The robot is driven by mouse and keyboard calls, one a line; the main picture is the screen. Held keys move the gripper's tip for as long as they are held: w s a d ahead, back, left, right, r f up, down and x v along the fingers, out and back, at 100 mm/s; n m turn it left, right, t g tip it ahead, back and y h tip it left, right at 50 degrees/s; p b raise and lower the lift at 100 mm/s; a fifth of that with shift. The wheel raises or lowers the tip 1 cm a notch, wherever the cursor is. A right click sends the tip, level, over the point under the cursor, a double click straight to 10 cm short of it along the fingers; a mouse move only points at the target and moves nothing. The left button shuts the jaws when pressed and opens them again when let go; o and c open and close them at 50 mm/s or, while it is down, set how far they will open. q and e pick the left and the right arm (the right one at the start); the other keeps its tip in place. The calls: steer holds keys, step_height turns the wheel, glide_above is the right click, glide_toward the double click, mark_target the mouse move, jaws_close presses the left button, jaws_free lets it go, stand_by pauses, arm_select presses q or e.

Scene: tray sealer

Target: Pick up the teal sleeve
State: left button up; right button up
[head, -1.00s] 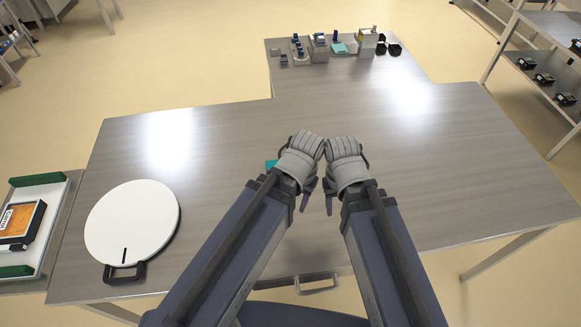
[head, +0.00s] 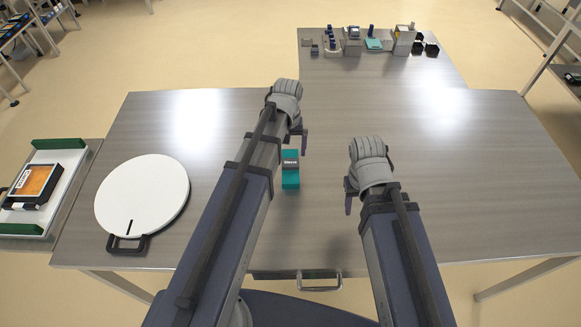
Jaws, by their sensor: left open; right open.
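The teal sleeve (head: 290,179) lies on the grey metal table (head: 440,170) near its middle, with a dark label band reading "Sleeve" across it. My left gripper (head: 302,140) is open, just beyond the sleeve, and its arm runs along the sleeve's left side. My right gripper (head: 348,193) is open and empty, to the right of the sleeve and apart from it. The wrists partly hide the fingers of both grippers. Whether the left fingers touch the sleeve cannot be told.
A round white disc (head: 142,195) with a black handle lies at the left. A tray (head: 65,165) with an orange-topped black pack stands at the far left. Several small items, including a beige box (head: 403,42), line the back table. The table's right half is clear.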

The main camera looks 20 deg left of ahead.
mark_target(290, 162)
arm_select(q)
steer(key=shift+f+b, duration=0.4)
steer(key=shift+f, duration=0.35)
arm_select(e)
steer(key=shift+f, duration=0.75)
steer(key=shift+f, duration=0.1)
arm_select(q)
steer(key=f+b, duration=0.5)
steer(key=shift+d+f, duration=0.15)
steer(key=shift+d, duration=0.25)
arm_select(e)
step_height(290, 162, down, 5)
steer(key=shift+f, duration=0.1)
arm_select(q)
steer(key=shift+c, duration=0.4)
steer(key=c, duration=1.3)
steer(key=shift+o, duration=0.2)
steer(key=shift+r, duration=0.2)
arm_select(e)
steer(key=shift+r, duration=0.2)
